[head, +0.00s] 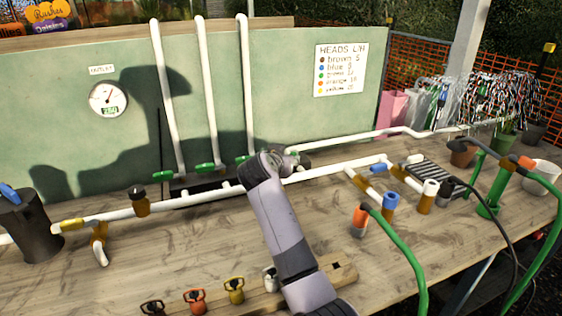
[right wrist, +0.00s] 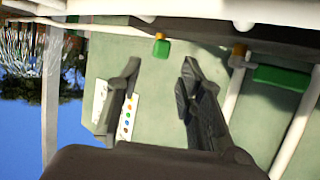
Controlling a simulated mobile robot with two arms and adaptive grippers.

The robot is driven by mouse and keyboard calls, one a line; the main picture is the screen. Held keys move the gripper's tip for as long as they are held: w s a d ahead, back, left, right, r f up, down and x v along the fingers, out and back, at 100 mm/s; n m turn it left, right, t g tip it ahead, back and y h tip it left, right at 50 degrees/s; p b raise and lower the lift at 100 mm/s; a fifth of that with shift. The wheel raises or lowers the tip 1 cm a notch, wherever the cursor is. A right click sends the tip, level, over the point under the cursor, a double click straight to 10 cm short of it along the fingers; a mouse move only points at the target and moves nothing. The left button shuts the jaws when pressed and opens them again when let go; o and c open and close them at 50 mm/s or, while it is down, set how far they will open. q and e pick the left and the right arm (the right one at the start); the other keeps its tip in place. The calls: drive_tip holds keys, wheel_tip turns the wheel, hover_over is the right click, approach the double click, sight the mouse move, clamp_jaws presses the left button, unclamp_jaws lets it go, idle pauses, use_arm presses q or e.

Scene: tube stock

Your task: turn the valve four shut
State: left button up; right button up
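Green-handled valves sit at the feet of white pipes along the back panel: one at the far left (head: 163,175), a second (head: 205,167), and a third (head: 242,158) partly behind my right arm. Further right, a bit of green beside my right gripper (head: 274,160) appears to be valve four, mostly hidden. In the right wrist view, upside down, my right gripper (right wrist: 158,72) is open and empty. A short green handle with an orange top (right wrist: 161,48) lies beyond the fingertips, between them in the picture, apparently untouched. A longer green handle (right wrist: 278,76) is to the right. My left gripper is out of view.
A white main pipe (head: 330,168) crosses the wooden table behind my right arm. A gauge (head: 108,98) and a heads list (head: 340,70) hang on the panel. Several coloured fittings (head: 235,290) line the front, and green hoses (head: 400,245) run at right.

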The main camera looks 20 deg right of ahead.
drive_tip(key=v, duration=0.6)
drive_tip(key=shift+s, duration=0.2)
drive_tip(key=shift+c, duration=0.4)
